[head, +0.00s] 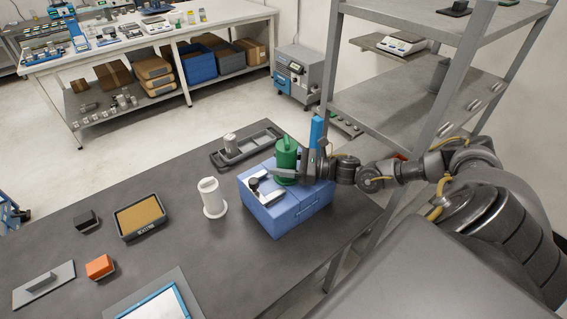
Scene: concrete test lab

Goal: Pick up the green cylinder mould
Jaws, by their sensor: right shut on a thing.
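The green cylinder mould (286,158) stands upright at the blue box (283,212) on the dark table. My right gripper (287,173) comes in from the right and is shut on the mould near its lower part. The mould's base is partly hidden by the gripper, so I cannot tell whether it touches the box top. My left gripper is not in view.
A white cylinder (212,198) stands left of the blue box. A grey tray (246,150) lies behind it. A sand-coloured tray (140,216), an orange block (100,267) and a dark block (87,221) are further left. A metal shelf (400,100) rises close on the right.

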